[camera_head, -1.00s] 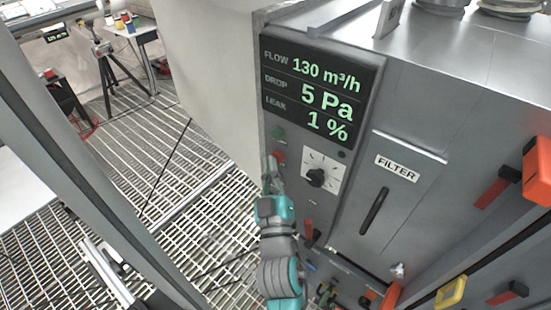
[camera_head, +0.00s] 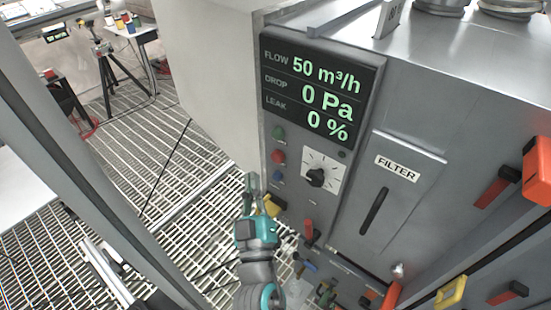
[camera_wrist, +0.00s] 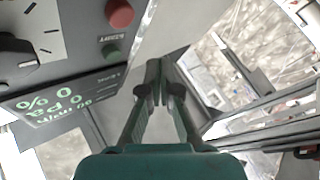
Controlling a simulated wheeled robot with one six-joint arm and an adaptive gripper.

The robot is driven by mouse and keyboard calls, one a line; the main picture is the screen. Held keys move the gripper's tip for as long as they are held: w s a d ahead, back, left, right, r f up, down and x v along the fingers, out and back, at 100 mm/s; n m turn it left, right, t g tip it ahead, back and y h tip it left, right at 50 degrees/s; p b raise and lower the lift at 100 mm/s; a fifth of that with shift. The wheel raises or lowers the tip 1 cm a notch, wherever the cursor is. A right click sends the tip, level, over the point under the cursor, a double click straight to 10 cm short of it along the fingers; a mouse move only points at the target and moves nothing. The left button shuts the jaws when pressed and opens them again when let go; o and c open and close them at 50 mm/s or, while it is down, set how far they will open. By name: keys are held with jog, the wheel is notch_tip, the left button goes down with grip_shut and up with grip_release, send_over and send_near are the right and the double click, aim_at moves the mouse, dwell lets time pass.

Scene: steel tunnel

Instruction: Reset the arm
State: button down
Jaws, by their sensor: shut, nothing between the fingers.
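My teal and grey arm comes up from the bottom middle of the head view. My gripper (camera_head: 252,182) is just left of the grey cabinet's front panel, below and left of its buttons. In the wrist view my gripper (camera_wrist: 158,75) has its fingers together with nothing between them. The panel carries a green button (camera_head: 278,133), a red button (camera_head: 278,157) and a blue button (camera_head: 278,176). The gripper is apart from the red button (camera_wrist: 119,13) and green button in the wrist view.
The display (camera_head: 315,90) reads 50 m³/h, 0 Pa and 0 %. A rotary knob (camera_head: 314,178), a FILTER door (camera_head: 396,190) and several red handles are on the cabinet. Grated floor (camera_head: 140,140) lies open to the left. A tripod (camera_head: 108,70) stands farther back.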

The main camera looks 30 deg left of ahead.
dwell(0.6)
jog(key=s+d+f+m+h, duration=0.25)
jog(key=d+f, duration=0.55)
jog(key=d, duration=0.6)
jog(key=s+d+f+m+h, duration=0.2)
jog(key=s+d+f+h, duration=0.15)
jog(key=d+f, duration=0.75)
jog(key=s+d+r+m+g+h, duration=0.1)
jog(key=s+d+r+m+h, duration=0.2)
jog(key=s+d, duration=1.6)
jog(key=shift+s+d+m+g+h, duration=0.3)
jog(key=shift+s+m+h, duration=0.95)
jog(key=shift+m+h, duration=1.3)
jog(key=shift+a+r+m+y, duration=0.1)
jog(key=shift+m+y, duration=0.2)
jog(key=shift+y, duration=0.05)
